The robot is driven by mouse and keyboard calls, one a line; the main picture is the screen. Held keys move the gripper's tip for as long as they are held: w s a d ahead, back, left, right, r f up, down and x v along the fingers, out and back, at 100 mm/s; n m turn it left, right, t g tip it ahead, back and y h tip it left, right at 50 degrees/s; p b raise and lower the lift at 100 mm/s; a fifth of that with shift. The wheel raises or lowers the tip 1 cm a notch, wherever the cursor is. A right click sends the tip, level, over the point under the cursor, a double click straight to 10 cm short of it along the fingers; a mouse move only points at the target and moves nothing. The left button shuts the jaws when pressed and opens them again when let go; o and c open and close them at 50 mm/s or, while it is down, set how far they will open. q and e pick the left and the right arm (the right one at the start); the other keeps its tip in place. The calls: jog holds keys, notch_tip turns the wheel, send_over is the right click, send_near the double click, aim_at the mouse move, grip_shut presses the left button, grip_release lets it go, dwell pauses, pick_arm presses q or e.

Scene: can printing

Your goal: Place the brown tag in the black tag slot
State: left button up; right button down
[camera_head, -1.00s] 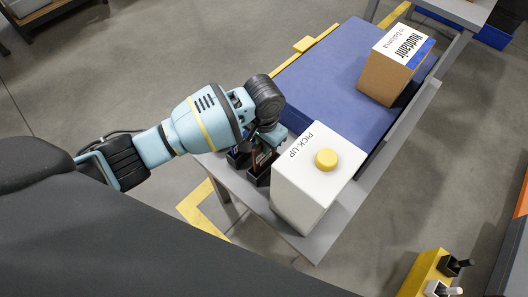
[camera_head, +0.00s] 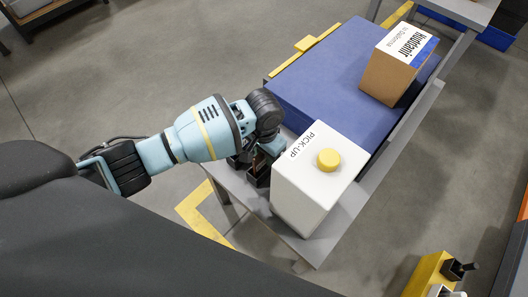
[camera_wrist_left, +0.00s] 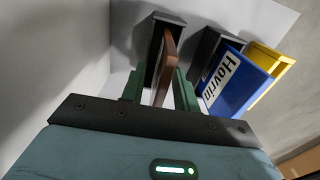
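My left gripper (camera_head: 266,147) is low over the tag slots, beside the white pick-up box. In the left wrist view its green fingers (camera_wrist_left: 162,88) stand on both sides of the brown tag (camera_wrist_left: 170,62) and appear shut on it. The tag's far end is at the opening of a black tag slot (camera_wrist_left: 158,28); how deep it sits cannot be told. The black slot (camera_head: 257,179) shows below the gripper in the head view, partly hidden by it. My right gripper is not in view.
Beside it, a second black slot (camera_wrist_left: 206,46) holds a blue "Hovrin" tag (camera_wrist_left: 236,80), with a yellow piece (camera_wrist_left: 268,62) next to it. The white pick-up box (camera_head: 304,188) with a yellow button (camera_head: 328,160) stands close right. A carton (camera_head: 392,75) lies on the blue conveyor (camera_head: 320,75).

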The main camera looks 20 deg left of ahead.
pick_arm(q)
notch_tip(320, 180, up, 11)
jog(key=p, duration=0.3)
jog(key=shift+p, duration=0.4)
jog(key=shift+r, duration=0.7)
